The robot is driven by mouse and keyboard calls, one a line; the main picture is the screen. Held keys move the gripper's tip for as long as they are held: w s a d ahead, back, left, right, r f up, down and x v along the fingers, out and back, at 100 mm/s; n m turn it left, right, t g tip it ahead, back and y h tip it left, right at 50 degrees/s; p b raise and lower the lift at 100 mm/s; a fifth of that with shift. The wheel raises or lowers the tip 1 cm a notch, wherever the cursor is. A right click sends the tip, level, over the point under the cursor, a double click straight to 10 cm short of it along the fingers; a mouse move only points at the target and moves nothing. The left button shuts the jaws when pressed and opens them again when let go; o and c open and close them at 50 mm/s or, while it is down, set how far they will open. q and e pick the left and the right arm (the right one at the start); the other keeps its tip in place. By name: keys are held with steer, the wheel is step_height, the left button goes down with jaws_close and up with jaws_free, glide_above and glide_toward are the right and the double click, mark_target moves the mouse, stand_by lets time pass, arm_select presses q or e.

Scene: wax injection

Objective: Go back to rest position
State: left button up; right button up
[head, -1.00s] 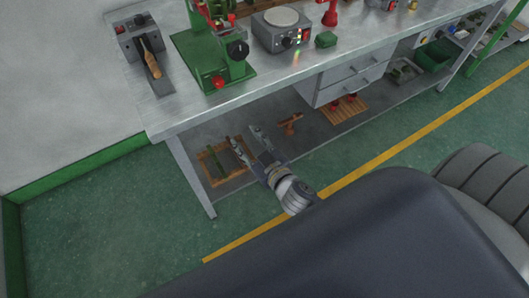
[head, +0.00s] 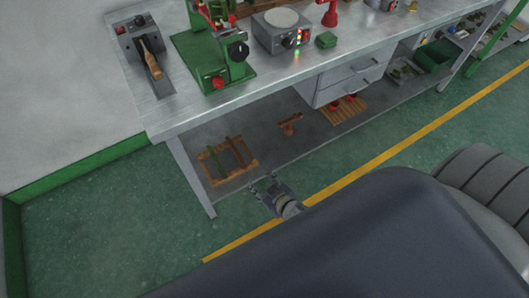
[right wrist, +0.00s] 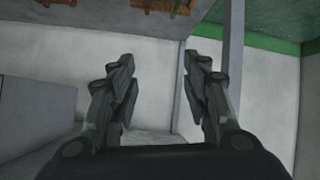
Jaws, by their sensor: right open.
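My right gripper (head: 262,187) is in the head view, in front of the workbench and low, near the front edge of its lower shelf. Its fingers are apart and nothing is between them. In the right wrist view the two fingers (right wrist: 158,75) stand wide apart with only pale wall and shelf behind them. My left gripper is not in view.
A wooden rack (head: 212,172) lies on the lower shelf (head: 270,158). Green floor (head: 110,235) with a yellow line is clear.

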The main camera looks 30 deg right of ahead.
steer(key=shift+s+d+f, duration=0.1)
steer(key=shift+s+f, duration=0.3)
steer(key=shift+f, duration=0.3)
steer(key=s+d+f+g, duration=0.2)
steer(key=s+f+g, duration=0.3)
steer(key=s+f, duration=0.9)
steer(key=s+f+g, duration=0.1)
steer(key=s+f, duration=0.2)
steer(key=s, duration=0.3)
steer(key=s+d+f+g, duration=0.1)
steer(key=s+f+g, duration=0.1)
steer(key=s, duration=0.4)
steer(key=s+f+g, duration=0.2)
steer(key=s+f, duration=0.3)
steer(key=s, duration=0.2)
steer(key=shift+d+m+h, duration=0.25)
steer(key=shift+m+h, duration=0.05)
steer(key=shift+f, duration=0.1)
